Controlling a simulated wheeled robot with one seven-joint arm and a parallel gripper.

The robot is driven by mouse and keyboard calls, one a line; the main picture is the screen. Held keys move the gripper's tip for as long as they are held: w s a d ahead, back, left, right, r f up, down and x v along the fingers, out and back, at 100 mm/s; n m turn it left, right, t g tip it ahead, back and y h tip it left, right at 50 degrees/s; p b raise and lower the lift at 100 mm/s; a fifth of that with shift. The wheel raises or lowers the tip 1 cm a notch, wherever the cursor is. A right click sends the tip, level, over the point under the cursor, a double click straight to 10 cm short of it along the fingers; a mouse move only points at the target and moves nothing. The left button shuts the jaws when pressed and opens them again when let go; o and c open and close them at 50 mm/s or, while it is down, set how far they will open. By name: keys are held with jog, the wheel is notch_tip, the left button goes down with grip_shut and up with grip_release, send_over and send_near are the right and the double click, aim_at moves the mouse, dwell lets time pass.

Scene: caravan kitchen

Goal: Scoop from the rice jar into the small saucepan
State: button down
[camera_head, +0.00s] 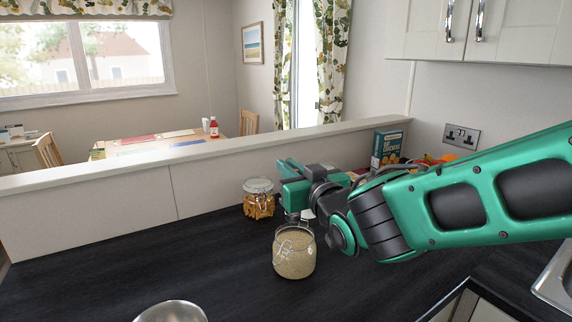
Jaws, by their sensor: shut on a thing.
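The rice jar (294,258) is a clear glass jar with a wire clasp, filled with pale grains. It stands upright on the dark worktop near the middle of the head view. My gripper (292,219) points down at the jar's mouth, directly above the rice. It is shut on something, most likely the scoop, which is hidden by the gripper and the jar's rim. A round metal vessel, probably the small saucepan (172,312), shows only its upper part at the bottom edge, left of the jar; its inside and handle are not clear.
A lidded jar of orange-brown food (258,199) stands just behind and left of the rice jar. A teal box (387,147) and fruit (447,158) stand behind my arm. A low ledge (150,165) borders the worktop (130,262), which is clear at left. A sink (556,278) is at right.

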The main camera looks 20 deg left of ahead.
notch_tip(320, 180, down, 10)
jog(key=shift+r, duration=0.25)
dwell(0.9)
dwell(1.2)
notch_tip(320, 180, up, 10)
dwell(1.4)
jog(key=shift+d+f, duration=0.1)
